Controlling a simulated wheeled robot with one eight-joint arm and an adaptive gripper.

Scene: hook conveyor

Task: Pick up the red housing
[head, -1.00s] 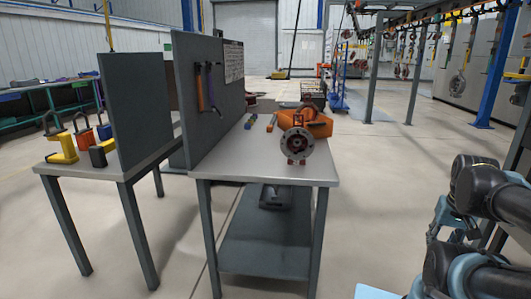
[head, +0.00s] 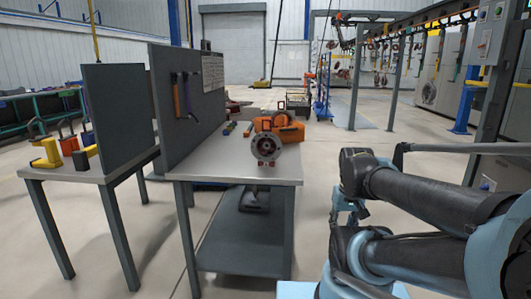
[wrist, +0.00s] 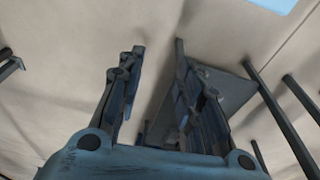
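On the front workbench (head: 190,172), a round grey flanged part with red at its centre and red feet, possibly the red housing (head: 266,149), stands upright near the front edge. An orange bin-like object (head: 288,130) sits right behind it and partly overlaps it, so I cannot tell whether they touch. My gripper (wrist: 159,45) shows in the wrist view with its two fingers apart and nothing between them. It is over bare floor, away from the housing, which is not visible in the wrist view. My arm is at the right in the head view.
A grey pegboard (head: 188,95) with hanging tools stands along the bench's left side. Small coloured items lie beside it. A second table (head: 62,176) at left holds yellow and orange padlock-like objects. A hook conveyor (head: 420,30) runs at upper right.

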